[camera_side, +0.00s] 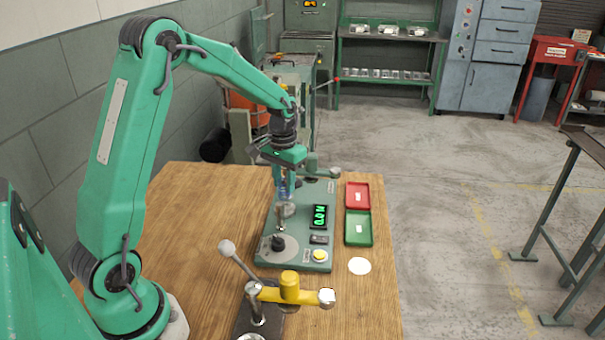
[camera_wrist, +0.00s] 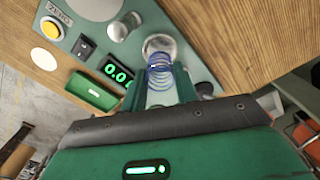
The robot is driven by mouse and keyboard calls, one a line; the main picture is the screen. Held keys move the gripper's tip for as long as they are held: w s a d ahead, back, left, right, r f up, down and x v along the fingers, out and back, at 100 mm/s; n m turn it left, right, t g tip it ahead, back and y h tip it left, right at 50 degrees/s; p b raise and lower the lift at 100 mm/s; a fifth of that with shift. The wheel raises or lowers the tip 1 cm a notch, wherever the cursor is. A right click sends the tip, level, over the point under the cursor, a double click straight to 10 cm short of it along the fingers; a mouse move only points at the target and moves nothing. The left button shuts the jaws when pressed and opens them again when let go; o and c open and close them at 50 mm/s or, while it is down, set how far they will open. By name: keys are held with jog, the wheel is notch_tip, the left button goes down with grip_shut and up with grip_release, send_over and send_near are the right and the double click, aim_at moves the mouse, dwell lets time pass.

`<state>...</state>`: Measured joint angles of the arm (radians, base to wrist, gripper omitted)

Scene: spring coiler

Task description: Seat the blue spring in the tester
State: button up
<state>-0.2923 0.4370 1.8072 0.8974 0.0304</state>
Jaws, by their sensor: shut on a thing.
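The blue spring (camera_wrist: 159,78) is between the two fingers of my gripper (camera_wrist: 162,86), which is shut on it. In the side view the spring (camera_side: 284,187) shows as a small blue coil under my gripper (camera_side: 285,177), over the tester's round silver seat (camera_side: 285,209). In the wrist view the seat (camera_wrist: 160,44) lies just beyond the spring's end; I cannot tell whether they touch. The spring looks roughly upright. The tester (camera_side: 263,243) is a green-grey plate with a lit green display (camera_side: 320,215) that appears to read near zero.
A red tray (camera_side: 357,187) and a green tray (camera_side: 358,240) lie right of the tester. A yellow-armed lever device (camera_side: 289,290) stands at the front of the wooden table (camera_side: 190,225). A white disc (camera_side: 359,265) lies near it. The table's left part is clear.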

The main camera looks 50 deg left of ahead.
aim_at(284, 192)
jog(key=shift+f, duration=1.4)
jog(key=shift+f, duration=0.65)
dwell(1.3)
jog(key=o, duration=1.1)
jog(key=shift+o, duration=0.2)
jog(key=shift+r, duration=0.1)
jog(key=shift+r, duration=1.8)
jog(key=shift+r, duration=2.5)
